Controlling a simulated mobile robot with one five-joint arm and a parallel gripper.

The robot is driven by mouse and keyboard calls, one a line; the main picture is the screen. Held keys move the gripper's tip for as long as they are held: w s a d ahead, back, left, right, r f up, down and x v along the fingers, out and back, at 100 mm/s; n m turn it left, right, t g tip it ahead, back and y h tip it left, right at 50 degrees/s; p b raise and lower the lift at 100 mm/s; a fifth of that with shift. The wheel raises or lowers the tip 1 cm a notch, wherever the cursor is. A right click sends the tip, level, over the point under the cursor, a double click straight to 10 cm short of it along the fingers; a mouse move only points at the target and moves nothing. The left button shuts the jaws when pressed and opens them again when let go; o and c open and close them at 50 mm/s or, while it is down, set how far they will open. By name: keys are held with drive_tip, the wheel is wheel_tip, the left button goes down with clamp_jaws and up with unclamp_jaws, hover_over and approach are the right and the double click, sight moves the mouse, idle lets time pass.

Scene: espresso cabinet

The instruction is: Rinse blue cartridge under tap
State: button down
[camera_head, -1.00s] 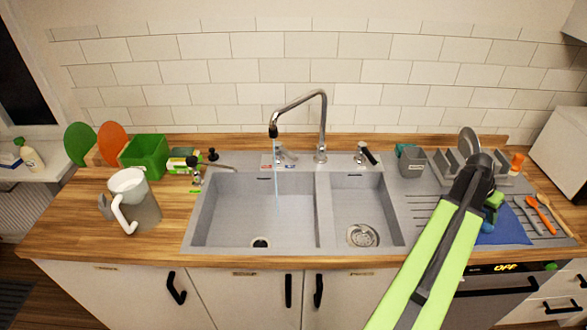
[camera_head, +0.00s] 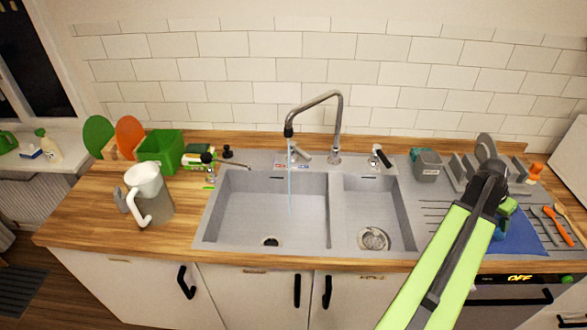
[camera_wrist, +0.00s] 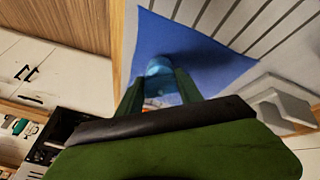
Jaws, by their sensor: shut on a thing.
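The blue cartridge (camera_wrist: 158,66) shows between the green fingers in the wrist view, partly hidden by them. My gripper (camera_wrist: 160,88) is shut on it, over a blue cloth (camera_wrist: 200,55). In the head view my gripper (camera_head: 506,212) is at the right, above the ribbed drainboard and the cloth (camera_head: 520,232). The tap (camera_head: 338,125) stands behind the double sink, and a thin water stream (camera_head: 291,185) falls from its spout into the large left basin (camera_head: 265,210).
The small right basin (camera_head: 372,212) is empty. A grey cup (camera_head: 427,166) and a dish rack (camera_head: 468,172) stand right of the sink. A white-lidded jug (camera_head: 148,195) and a green box (camera_head: 160,152) stand on the left counter. The space above both basins is clear.

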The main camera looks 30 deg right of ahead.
drive_tip(key=shift+s+d, duration=0.3)
drive_tip(key=shift+s, duration=0.2)
drive_tip(key=shift+w+a, duration=0.1)
drive_tip(key=shift+w, duration=0.05)
drive_tip(key=shift+w+a, duration=0.25)
drive_tip(key=shift+w, duration=0.15)
drive_tip(key=shift+s+d, duration=0.1)
drive_tip(key=shift+s+d, duration=0.25)
drive_tip(key=shift+s, duration=0.2)
idle(0.3)
drive_tip(key=shift+w+a, duration=0.35)
drive_tip(key=shift+w, duration=0.2)
